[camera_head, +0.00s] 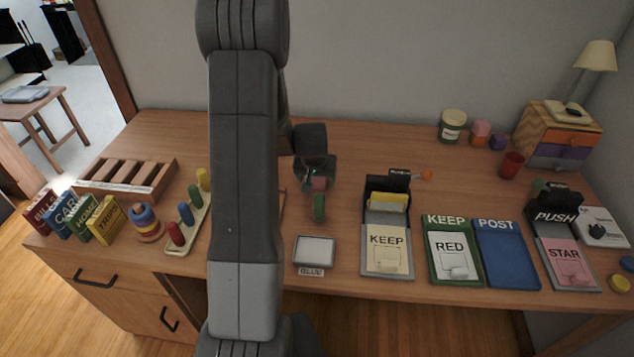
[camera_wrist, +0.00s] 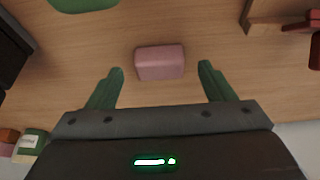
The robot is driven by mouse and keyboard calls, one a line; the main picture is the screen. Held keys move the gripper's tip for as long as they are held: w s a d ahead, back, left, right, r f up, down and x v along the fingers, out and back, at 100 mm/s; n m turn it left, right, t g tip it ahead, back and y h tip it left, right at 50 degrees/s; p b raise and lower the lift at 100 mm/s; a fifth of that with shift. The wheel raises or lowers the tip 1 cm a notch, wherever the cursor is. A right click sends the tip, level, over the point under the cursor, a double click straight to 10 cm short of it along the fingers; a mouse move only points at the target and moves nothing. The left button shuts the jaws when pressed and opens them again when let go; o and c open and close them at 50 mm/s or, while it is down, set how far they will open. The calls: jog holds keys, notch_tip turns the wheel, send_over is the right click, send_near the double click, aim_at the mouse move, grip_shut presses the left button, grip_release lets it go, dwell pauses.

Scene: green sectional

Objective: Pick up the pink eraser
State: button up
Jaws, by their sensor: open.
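The pink eraser (camera_wrist: 160,62) is a small rounded block on the wooden desk, near the top middle of the wrist view. In the head view the pink eraser (camera_head: 319,184) shows just below my gripper (camera_head: 316,176), partly hidden by it. In the wrist view my gripper (camera_wrist: 160,70) has its two green fingers spread wide, one on each side of the eraser's near end. There is a clear gap between each finger and the eraser, and nothing is held. The height of the fingertips above the desk is hard to tell.
A green object (camera_head: 319,208) lies close in front of the eraser. A grey-framed pad (camera_head: 314,251) is near the front edge. The desk behind is clear.

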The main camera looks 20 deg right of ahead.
aim_at(316, 181)
jog(key=shift+x, duration=0.9)
jog(key=c, duration=1.1)
notch_tip(316, 181, up, 10)
jog(key=shift+r, duration=0.1)
jog(key=shift+c, duration=0.2)
jog(key=o, duration=0.5)
jog(key=c, duration=0.3)
